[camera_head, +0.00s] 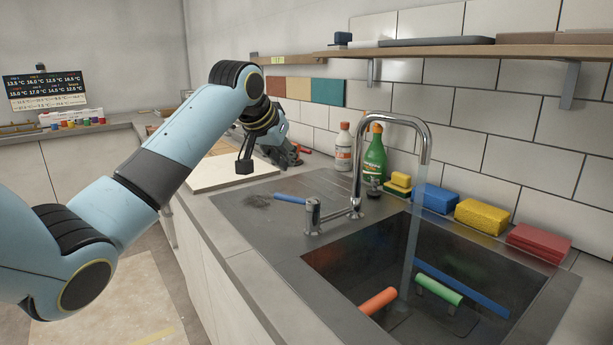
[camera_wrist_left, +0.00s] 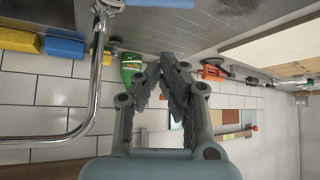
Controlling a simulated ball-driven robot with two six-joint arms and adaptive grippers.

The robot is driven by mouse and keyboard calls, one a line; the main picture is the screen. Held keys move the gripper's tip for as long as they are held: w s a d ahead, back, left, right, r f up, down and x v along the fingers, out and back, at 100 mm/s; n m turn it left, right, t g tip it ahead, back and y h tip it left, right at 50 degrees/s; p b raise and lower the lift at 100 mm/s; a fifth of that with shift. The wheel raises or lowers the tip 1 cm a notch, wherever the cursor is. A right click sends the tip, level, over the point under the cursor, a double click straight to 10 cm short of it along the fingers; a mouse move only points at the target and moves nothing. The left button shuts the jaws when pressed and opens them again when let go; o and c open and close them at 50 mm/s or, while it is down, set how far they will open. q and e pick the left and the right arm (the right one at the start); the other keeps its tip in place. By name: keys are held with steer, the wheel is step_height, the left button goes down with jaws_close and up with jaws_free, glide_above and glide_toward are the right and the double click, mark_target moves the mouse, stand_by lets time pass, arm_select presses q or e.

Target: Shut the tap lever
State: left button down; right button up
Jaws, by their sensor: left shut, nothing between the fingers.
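The chrome tap (camera_head: 425,140) stands at the back of the sink, and a stream of water (camera_head: 411,240) falls from its spout into the basin. Left of it is a short chrome post (camera_head: 313,214) with a blue-gripped lever (camera_head: 290,198) pointing left over the drainer. In the left wrist view, the picture is upside down; the tap spout (camera_wrist_left: 94,95) is at left and the blue lever grip (camera_wrist_left: 155,3) is cut by the top edge. My left gripper (camera_head: 294,157) is shut and empty, behind and above the lever, apart from it. It also shows in the left wrist view (camera_wrist_left: 168,62). My right gripper is out of view.
A green bottle (camera_head: 375,158) and a white bottle (camera_head: 343,148) stand behind the tap. Coloured sponges (camera_head: 482,215) line the wall side. The sink (camera_head: 560,290) holds coloured tubes. A white board (camera_head: 228,174) lies on the counter left; a shelf (camera_head: 470,51) runs above.

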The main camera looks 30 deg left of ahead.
mark_target(296, 200)
arm_select(q)
steer(key=shift+w+a+r, duration=0.2)
steer(key=shift+w, duration=0.1)
steer(key=shift+w+f, duration=0.25)
steer(key=shift+f, duration=0.4)
steer(key=x, duration=0.8)
steer(key=s, duration=0.4)
steer(key=shift+d+f, duration=0.2)
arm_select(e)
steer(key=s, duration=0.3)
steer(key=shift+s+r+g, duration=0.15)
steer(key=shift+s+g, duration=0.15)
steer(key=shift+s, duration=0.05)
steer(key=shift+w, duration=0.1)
